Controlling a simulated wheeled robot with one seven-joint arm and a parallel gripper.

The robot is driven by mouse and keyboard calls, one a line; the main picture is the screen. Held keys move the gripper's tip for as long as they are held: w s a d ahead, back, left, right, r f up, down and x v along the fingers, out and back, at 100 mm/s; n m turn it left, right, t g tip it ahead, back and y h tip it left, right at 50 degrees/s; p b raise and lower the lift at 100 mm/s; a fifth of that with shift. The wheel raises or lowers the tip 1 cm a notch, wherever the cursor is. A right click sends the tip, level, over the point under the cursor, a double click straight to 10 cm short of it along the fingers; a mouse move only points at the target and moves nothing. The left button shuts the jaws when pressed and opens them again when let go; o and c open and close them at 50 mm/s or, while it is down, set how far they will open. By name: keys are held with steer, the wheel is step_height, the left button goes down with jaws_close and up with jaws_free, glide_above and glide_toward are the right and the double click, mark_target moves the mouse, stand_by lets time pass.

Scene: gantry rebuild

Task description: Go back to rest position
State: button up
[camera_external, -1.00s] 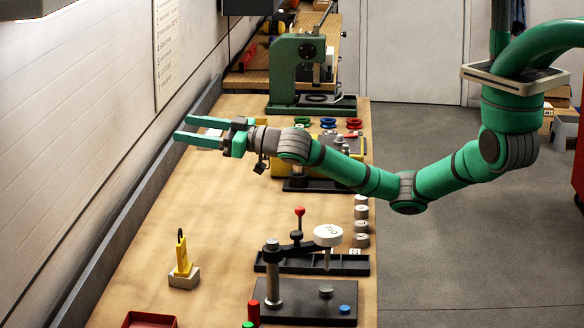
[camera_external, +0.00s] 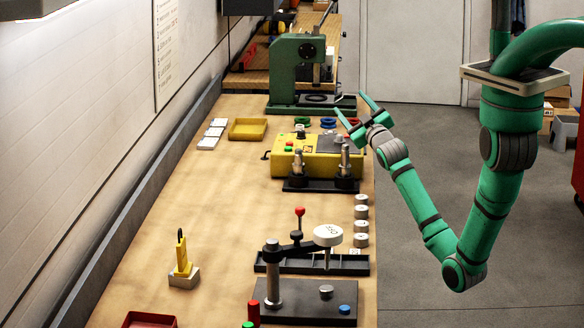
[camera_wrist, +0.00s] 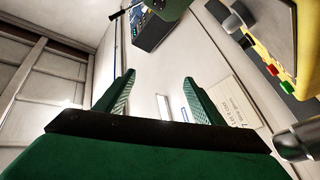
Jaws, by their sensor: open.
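My gripper (camera_external: 358,117) is open and empty in the external view. It is above the bench's right edge, near the yellow box with buttons and in front of the green press. My arm folds down to a low elbow over the floor, right of the bench. In the wrist view my gripper's two green fingers (camera_wrist: 158,92) stand apart with nothing between them. The wall and a printed sheet show beyond them.
The wooden bench (camera_external: 200,230) carries the yellow button box (camera_external: 300,165), the green press (camera_external: 290,75), a yellow tray (camera_external: 248,129), a lever fixture (camera_external: 273,275) and a yellow tool on a block (camera_external: 182,258). Open floor (camera_external: 420,160) lies right of the bench.

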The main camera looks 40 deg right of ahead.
steer(key=s+d+f+g+h, duration=0.2)
steer(key=s+d+f, duration=0.3)
steer(key=f, duration=0.3)
steer(key=s+d+f+g+h, duration=0.1)
steer(key=s+d+f+g, duration=0.1)
steer(key=s+d+f, duration=0.5)
steer(key=s+a+f+g, duration=0.3)
steer(key=s+a+f, duration=0.1)
steer(key=s+f, duration=0.7)
steer(key=s+a+f+t+y, duration=0.2)
steer(key=s+a+f+y, duration=0.3)
steer(key=s+a, duration=0.85)
steer(key=s+a+r+m+y, duration=0.1)
steer(key=s+a+r+y, duration=0.1)
steer(key=s+a, duration=0.3)
steer(key=s+a+r+m+y, duration=0.2)
steer(key=s+a, duration=0.4)
steer(key=s, duration=0.3)
steer(key=shift+a+r, duration=0.15)
steer(key=shift+r, duration=0.7)
